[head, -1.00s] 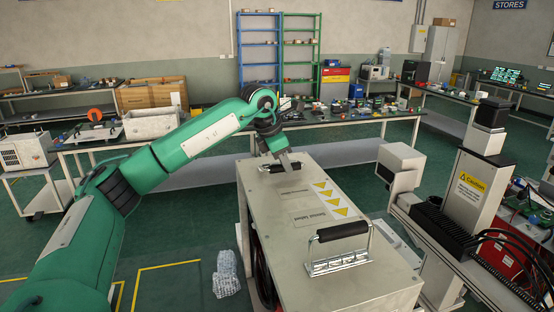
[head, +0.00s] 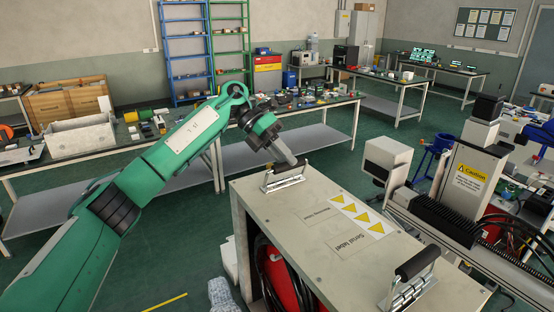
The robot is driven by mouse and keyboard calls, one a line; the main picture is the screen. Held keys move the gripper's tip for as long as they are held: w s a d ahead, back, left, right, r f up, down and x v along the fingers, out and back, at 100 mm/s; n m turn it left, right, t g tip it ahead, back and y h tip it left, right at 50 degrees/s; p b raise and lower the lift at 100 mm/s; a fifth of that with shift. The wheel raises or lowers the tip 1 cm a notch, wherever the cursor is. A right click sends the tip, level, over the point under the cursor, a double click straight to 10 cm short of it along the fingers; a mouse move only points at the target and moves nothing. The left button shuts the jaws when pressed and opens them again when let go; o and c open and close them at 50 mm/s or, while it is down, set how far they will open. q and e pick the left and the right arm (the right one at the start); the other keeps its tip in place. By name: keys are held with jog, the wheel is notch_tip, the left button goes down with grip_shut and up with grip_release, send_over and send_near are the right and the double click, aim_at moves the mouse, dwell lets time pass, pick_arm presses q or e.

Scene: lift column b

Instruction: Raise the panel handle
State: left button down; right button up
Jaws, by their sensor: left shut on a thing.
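A pale cabinet (head: 261,203) has a flat top panel with two handles, each a dark grip on a silver plate. The far handle (head: 285,181) is at the back edge of the top. My left gripper (head: 288,160) comes down on it from the left and is shut on its dark grip, which is partly hidden by the fingers. The grip seems to stand up from its plate, but the exact angle is hard to tell. The near handle (head: 417,263) is at the front right, its grip raised above its plate, with nothing touching it. My right gripper is not in view.
The panel carries yellow warning triangles (head: 357,216) and a serial label. A machine with a caution sign (head: 470,180) stands close on the right. Workbenches (head: 110,150) with clutter run behind. Red items and cables (head: 277,275) show in the cabinet's open side.

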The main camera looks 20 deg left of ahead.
pick_arm(q)
jog(key=shift+w+a+h, duration=0.35)
jog(key=shift+a+h, duration=0.05)
jog(key=shift+h, duration=0.2)
jog(key=shift+w+a+n+g+h, duration=0.3)
jog(key=shift+a+n+g+h, duration=0.1)
jog(key=shift+g+h, duration=0.25)
jog(key=shift+w+a+h, duration=0.1)
jog(key=shift+h, duration=0.15)
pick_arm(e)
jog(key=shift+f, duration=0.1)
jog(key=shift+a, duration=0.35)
pick_arm(q)
jog(key=c, duration=1.3)
grip_release()
jog(key=shift+f, duration=0.1)
jog(key=shift+g, duration=0.25)
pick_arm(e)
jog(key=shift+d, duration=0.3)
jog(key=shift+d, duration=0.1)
